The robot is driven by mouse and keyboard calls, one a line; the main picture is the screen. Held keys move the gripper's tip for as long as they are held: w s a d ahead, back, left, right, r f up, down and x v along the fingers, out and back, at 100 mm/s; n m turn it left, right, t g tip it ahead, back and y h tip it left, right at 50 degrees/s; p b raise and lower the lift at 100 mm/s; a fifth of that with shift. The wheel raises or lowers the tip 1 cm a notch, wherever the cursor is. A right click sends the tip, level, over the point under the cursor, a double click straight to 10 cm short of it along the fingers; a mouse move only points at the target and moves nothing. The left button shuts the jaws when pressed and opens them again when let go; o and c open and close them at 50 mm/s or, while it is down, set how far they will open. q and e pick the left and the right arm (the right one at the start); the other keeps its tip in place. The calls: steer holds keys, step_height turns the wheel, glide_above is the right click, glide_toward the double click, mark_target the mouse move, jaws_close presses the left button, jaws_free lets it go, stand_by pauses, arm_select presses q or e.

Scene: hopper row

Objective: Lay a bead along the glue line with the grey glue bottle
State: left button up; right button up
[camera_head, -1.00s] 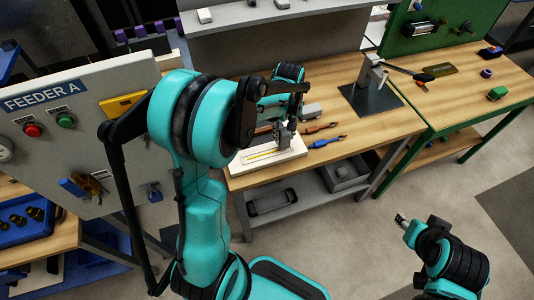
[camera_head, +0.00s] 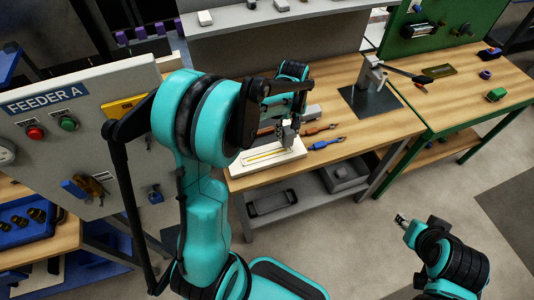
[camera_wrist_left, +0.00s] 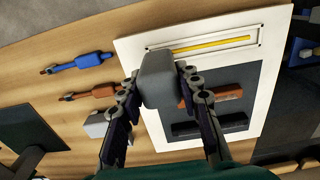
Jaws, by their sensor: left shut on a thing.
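The grey glue bottle (camera_wrist_left: 160,80) is between the fingers of my left gripper (camera_wrist_left: 155,82), which is shut on it. In the head view, my left gripper (camera_head: 287,136) is over the right part of a white board (camera_head: 290,157). A yellow line (camera_wrist_left: 212,45) runs inside a thin dark outlined strip on the board. In the left wrist view the bottle is beside the left end of this line; its tip is hidden, so contact with the board cannot be told. My right gripper (camera_head: 402,221) is over the floor, away from the bench; its fingers are too small to judge.
A blue-handled tool (camera_wrist_left: 85,62) and an orange-handled tool (camera_wrist_left: 90,92) lie beside the board. A brown block (camera_wrist_left: 215,96) and a black block (camera_wrist_left: 208,124) lie on its dark panel. A lever press (camera_head: 372,75) stands farther right on the wooden bench (camera_head: 335,75).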

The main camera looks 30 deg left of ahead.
arm_select(q)
steer(key=shift+r, duration=0.35)
step_height(320, 180, up, 4)
steer(key=p, duration=0.3)
stand_by(0.5)
